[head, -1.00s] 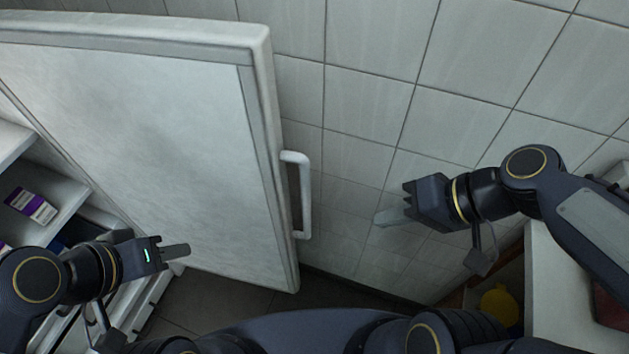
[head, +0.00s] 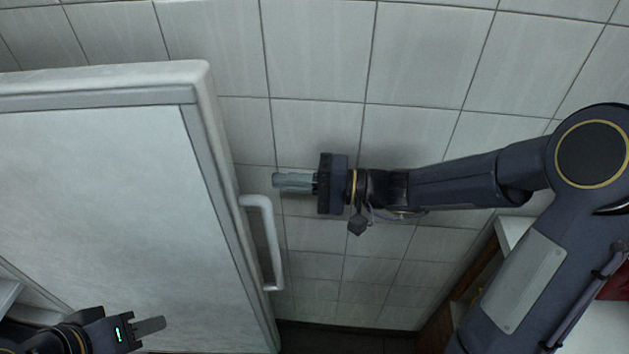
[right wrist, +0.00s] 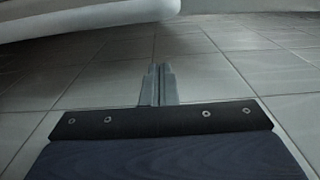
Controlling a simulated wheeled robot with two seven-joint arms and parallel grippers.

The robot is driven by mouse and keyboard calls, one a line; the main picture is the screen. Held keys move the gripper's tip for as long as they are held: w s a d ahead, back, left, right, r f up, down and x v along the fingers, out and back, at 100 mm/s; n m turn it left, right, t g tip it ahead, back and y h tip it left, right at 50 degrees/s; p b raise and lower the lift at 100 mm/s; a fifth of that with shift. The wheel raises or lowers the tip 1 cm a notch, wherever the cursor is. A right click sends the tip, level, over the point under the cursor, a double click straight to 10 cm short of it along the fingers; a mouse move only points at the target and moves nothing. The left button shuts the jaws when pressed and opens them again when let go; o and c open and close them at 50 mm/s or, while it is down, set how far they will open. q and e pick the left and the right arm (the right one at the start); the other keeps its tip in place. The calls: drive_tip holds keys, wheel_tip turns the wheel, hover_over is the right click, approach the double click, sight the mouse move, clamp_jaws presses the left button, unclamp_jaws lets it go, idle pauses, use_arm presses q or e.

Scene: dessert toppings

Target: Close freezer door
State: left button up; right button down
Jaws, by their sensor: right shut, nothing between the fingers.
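The white freezer door (head: 95,190) stands open in the left half of the head view, its inner face towards me. Its white handle (head: 268,240) is on the door's right edge. My right gripper (head: 280,182) is shut and empty, just right of the door edge and a little above the handle, apart from it in the picture. In the right wrist view, the right gripper's fingers (right wrist: 158,85) are together, and a white rounded part (right wrist: 90,18) crosses the top left. My left gripper (head: 158,325) is low in front of the door's inner face, its fingers together.
A tiled wall (head: 420,60) runs behind the door and my right arm. A white-topped cabinet (head: 600,325) stands at the lower right. A shelf edge (head: 8,292) shows at the far left. Dark floor (head: 330,338) shows at the bottom.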

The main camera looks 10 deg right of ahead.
drive_tip(key=s+a, duration=0.2)
drive_tip(key=s, duration=0.1)
drive_tip(key=shift+s+p, duration=0.1)
drive_tip(key=shift+p, duration=0.3)
